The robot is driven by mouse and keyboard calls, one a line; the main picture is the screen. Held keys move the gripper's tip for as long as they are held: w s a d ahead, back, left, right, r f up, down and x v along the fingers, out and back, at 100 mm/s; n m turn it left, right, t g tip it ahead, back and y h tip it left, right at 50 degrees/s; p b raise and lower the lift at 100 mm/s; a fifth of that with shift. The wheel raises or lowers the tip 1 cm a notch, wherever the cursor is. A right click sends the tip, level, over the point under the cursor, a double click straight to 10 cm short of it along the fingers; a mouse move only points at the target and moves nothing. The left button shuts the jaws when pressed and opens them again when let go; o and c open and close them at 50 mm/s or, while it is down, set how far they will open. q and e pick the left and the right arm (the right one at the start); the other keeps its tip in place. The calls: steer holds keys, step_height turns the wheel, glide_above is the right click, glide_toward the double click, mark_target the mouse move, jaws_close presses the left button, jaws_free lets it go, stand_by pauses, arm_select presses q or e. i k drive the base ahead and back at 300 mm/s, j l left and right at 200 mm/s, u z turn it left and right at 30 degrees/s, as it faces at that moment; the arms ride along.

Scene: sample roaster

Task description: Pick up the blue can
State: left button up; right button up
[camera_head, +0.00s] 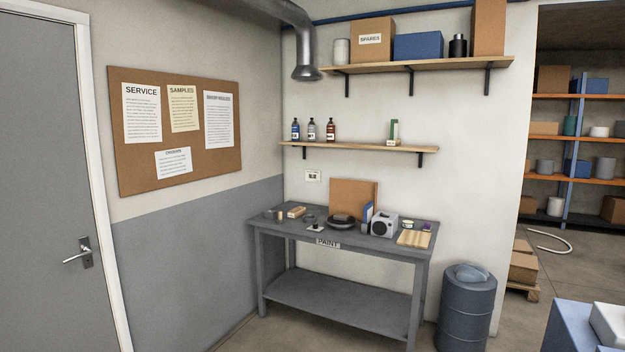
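I cannot single out a blue can for certain. A grey workbench (340,295) labelled PAINT stands against the far wall with small items on it. A small round tin (408,224) sits toward its right end, too small to tell its colour surely. A blue-grey drum (467,312) with a cloth-like lump on top stands on the floor right of the bench. Neither of my grippers is in view.
A grey speaker-like box (384,226), a dark bowl (341,221) and a wooden board (414,239) crowd the bench. Bottles (312,130) stand on the lower shelf (360,147). A blue box-like thing (565,328) fills the bottom right corner.

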mark_target(295, 124)
steer(key=i+j+u, duration=0.2)
steer(key=i, duration=0.15)
steer(key=i+j+u, duration=0.4)
steer(key=i, duration=0.85)
steer(key=i+j+u, duration=0.15)
steer(key=i, duration=0.8)
steer(key=i+j+z, duration=0.15)
steer(key=i+z, duration=0.25)
steer(key=i+j+z, duration=0.4)
steer(key=i, duration=0.2)
steer(key=i+j+z, duration=0.8)
steer(key=j, duration=0.2)
